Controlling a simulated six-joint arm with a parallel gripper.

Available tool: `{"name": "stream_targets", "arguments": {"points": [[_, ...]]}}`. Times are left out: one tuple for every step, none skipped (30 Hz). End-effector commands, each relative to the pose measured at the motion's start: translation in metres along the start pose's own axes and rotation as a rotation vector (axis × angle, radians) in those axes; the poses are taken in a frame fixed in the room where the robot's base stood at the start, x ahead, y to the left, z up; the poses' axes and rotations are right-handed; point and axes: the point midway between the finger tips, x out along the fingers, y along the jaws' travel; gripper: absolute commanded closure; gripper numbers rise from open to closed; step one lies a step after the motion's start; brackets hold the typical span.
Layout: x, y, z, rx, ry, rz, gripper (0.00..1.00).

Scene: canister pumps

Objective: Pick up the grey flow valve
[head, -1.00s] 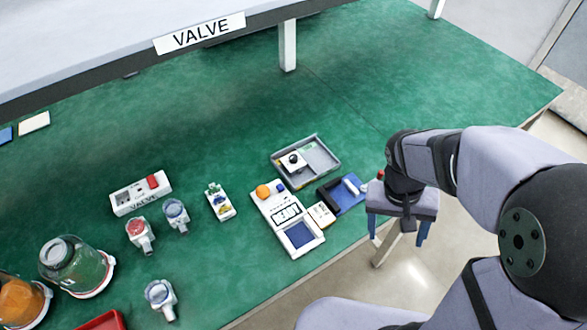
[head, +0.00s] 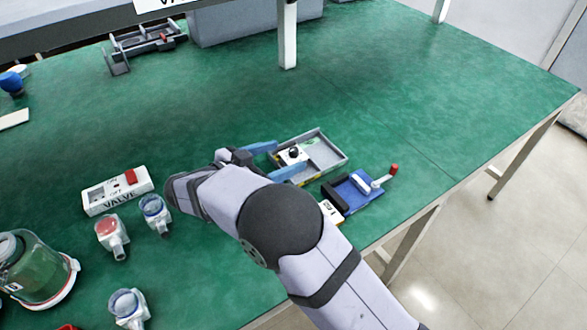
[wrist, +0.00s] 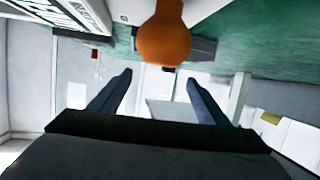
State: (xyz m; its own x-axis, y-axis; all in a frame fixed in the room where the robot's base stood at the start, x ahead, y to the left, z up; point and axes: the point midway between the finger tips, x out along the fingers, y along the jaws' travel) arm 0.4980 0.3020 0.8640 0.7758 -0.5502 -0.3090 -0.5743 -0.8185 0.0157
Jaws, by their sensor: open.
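Three small white-bodied valves with round caps stand on the green table at the left in the head view. One has a red cap (head: 112,235), one a blue cap (head: 155,212). The one nearest the front has a pale grey-blue cap (head: 127,305) and looks most like the grey flow valve, though I cannot be sure. My gripper (head: 291,155) is open, its two blue fingers pointing right beside the grey tray, well away from the valves.
The grey tray (head: 330,151) holds a white block with a black knob. A blue holder (head: 357,190) lies in front. A VALVE switch box (head: 117,190) and clear canister (head: 36,270) stand left. An orange knob (wrist: 162,40) shows close in the wrist view.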

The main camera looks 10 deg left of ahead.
Motion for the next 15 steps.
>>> {"name": "stream_targets", "arguments": {"points": [[-0.005,-0.004,0.006,0.004,0.008,-0.014,0.30],[-0.007,-0.006,0.007,0.005,0.011,-0.019,0.30],[-0.009,-0.007,0.008,0.007,0.014,-0.024,0.30],[-0.010,-0.008,0.009,0.008,0.016,-0.026,0.30],[-0.011,-0.009,0.008,0.009,0.017,-0.027,0.30],[-0.011,-0.009,0.008,0.010,0.017,-0.028,0.30],[-0.010,-0.009,0.008,0.010,0.017,-0.028,0.30],[-0.009,-0.009,0.007,0.009,0.017,-0.027,0.30],[-0.007,-0.009,0.007,0.009,0.017,-0.026,0.30],[-0.005,-0.009,0.007,0.008,0.017,-0.026,0.30],[-0.003,-0.009,0.007,0.008,0.017,-0.025,0.30],[0.001,-0.009,0.006,0.008,0.018,-0.025,0.30],[0.004,-0.009,0.006,0.008,0.017,-0.025,0.30],[0.006,-0.009,0.006,0.008,0.017,-0.025,0.30],[0.009,-0.009,0.007,0.008,0.016,-0.025,0.30]]}}
